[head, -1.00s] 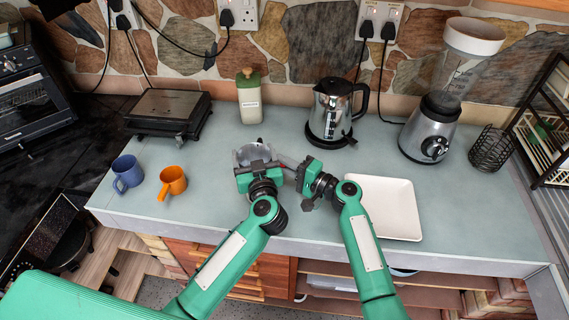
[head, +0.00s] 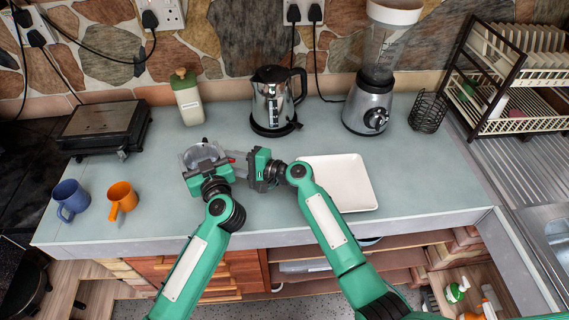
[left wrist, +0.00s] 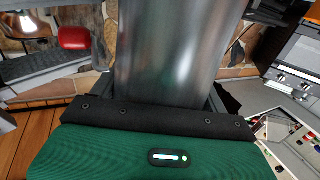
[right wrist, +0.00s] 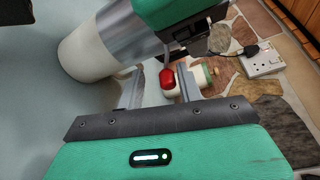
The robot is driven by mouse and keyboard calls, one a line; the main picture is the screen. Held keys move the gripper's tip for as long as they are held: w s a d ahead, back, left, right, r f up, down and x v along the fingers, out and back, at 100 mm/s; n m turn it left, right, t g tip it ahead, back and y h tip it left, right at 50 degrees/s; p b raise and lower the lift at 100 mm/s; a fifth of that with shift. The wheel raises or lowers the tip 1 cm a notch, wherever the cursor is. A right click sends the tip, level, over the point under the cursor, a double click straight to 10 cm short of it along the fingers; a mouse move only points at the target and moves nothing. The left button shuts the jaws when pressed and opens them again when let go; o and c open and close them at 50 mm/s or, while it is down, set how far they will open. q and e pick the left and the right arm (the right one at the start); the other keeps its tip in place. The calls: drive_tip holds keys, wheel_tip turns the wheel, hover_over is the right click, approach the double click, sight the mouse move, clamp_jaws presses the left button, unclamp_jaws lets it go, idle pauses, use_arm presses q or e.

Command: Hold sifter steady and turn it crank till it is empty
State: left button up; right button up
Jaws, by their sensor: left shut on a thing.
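In the left wrist view the silver cylinder (left wrist: 170,50) fills the middle and hides much of the fingers. The red crank knob (left wrist: 74,38) sticks out to one side. In the right wrist view the red knob (right wrist: 167,78) shows between the spread fingers of my right gripper (right wrist: 160,85), with gaps beside it. The sifter's lower part (right wrist: 85,55) looks pale there.
A white square plate (head: 340,183) lies right of the grippers. A blue mug (head: 70,198) and an orange mug (head: 121,198) stand at left. A bottle (head: 187,98), kettle (head: 273,103) and blender (head: 368,108) stand behind. The counter between is clear.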

drive_tip(key=s+d+r+m+g+h, duration=0.1)
drive_tip(key=s+d+m, duration=0.1)
drive_tip(key=d, duration=0.4)
drive_tip(key=s+d+r+m, duration=0.1)
drive_tip(key=s+d, duration=0.2)
drive_tip(key=d, duration=0.2)
drive_tip(key=w+d+n+g, duration=0.1)
drive_tip(key=n+g, duration=0.1)
drive_tip(key=w+d+f+n+g+y, duration=0.1)
drive_tip(key=g, duration=0.1)
drive_tip(key=w+d+f+n+g+y, duration=0.1)
drive_tip(key=w+n+g, duration=0.1)
drive_tip(key=shift+w+f+n, duration=0.1)
drive_tip(key=shift+n, duration=0.2)
idle(0.3)
drive_tip(key=a+m, duration=0.8)
drive_tip(key=a+m+y, duration=0.1)
drive_tip(key=a+m, duration=0.4)
drive_tip(key=shift+f+t, duration=0.25)
drive_tip(key=shift+t, duration=0.05)
idle(0.6)
